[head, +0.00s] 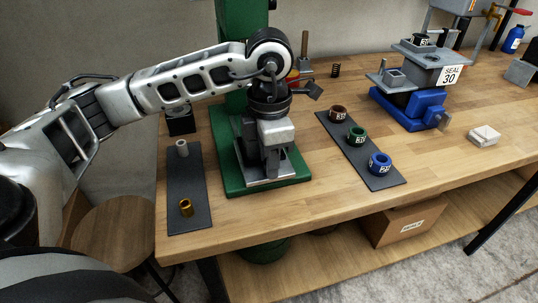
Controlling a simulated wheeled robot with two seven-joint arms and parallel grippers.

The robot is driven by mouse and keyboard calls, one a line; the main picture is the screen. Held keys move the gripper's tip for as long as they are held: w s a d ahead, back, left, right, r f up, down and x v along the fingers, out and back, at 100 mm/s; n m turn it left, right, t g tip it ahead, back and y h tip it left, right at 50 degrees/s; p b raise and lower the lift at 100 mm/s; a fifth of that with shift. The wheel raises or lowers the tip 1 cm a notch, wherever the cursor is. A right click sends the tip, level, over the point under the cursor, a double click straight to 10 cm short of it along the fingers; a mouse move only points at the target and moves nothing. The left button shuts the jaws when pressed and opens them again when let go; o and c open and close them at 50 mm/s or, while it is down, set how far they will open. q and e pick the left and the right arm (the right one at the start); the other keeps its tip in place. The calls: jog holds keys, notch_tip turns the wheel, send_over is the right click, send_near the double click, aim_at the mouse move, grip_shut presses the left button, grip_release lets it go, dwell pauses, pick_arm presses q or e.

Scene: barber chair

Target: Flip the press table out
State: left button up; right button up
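The green press (222,140) stands on the workbench, its column rising behind my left arm. A flat silver plate (284,171), which looks like the press table, lies on the green base. My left gripper (270,165) points down in front of the column, right over this plate. Its fingers are dark and small here, and I cannot tell whether they are open or shut, or whether they touch the plate. The arm and gripper hide the middle of the press and much of the plate. My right gripper is not in view.
Left of the press, a dark mat (187,222) holds a grey sleeve (182,148) and a brass bushing (186,208). Right of it, another mat (384,184) holds brown, green and blue rings. A blue-based fixture (412,112) marked SEAL 30 stands farther right. Bare wood lies between.

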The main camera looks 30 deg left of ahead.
pick_arm(q)
notch_tip(320, 180, up, 16)
jog(key=p, duration=0.2)
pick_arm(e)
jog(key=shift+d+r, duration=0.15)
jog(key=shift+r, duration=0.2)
pick_arm(q)
jog(key=shift+f, duration=0.1)
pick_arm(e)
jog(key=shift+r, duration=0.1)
